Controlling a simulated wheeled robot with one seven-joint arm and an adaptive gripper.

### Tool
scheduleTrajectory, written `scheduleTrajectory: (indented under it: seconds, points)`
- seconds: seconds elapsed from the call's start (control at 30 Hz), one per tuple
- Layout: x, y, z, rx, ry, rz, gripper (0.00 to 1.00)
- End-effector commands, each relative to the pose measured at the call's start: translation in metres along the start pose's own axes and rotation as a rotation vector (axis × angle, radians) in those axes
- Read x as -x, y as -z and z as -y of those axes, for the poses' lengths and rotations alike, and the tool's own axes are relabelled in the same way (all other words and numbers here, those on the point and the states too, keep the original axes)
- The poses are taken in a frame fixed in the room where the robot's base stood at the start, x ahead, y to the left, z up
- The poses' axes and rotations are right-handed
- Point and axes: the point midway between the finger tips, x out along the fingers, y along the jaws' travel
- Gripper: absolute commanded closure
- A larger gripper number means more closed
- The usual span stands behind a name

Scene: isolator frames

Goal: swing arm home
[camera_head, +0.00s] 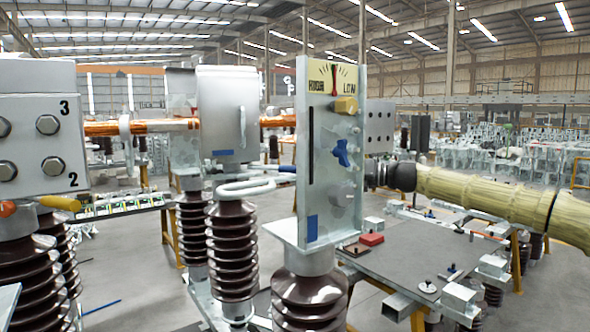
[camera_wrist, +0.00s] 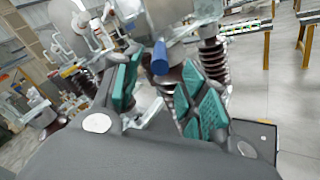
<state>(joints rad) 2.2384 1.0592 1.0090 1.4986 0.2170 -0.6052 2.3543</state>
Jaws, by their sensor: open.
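A pale grey tubular arm (camera_head: 245,188), apparently the swing arm, lies roughly level in front of a grey metal box. Its blue end (camera_head: 287,169) points right and stops at the gauge panel's left edge. In the wrist view, a blue cylindrical grip (camera_wrist: 160,58) hangs at the upper middle. My gripper (camera_wrist: 163,72) is open, with teal pads to the left and right of the blue grip in the picture. I cannot tell whether the grip is between the pads in depth. No contact is visible. In the head view the panel hides my fingers.
Brown ribbed insulators (camera_head: 232,245) stand below. A grey box numbered 2 and 3 (camera_head: 35,110) is at left. A grey table (camera_head: 425,258) with small parts is at right.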

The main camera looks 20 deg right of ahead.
Motion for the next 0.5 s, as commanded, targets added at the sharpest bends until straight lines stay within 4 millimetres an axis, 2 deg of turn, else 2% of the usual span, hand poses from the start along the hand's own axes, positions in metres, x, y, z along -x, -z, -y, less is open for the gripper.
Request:
scheduleTrajectory:
  seconds: [0.5]
  points:
    - [-0.057, -0.002, 0.002, 0.0, 0.004, 0.002, 0.58]
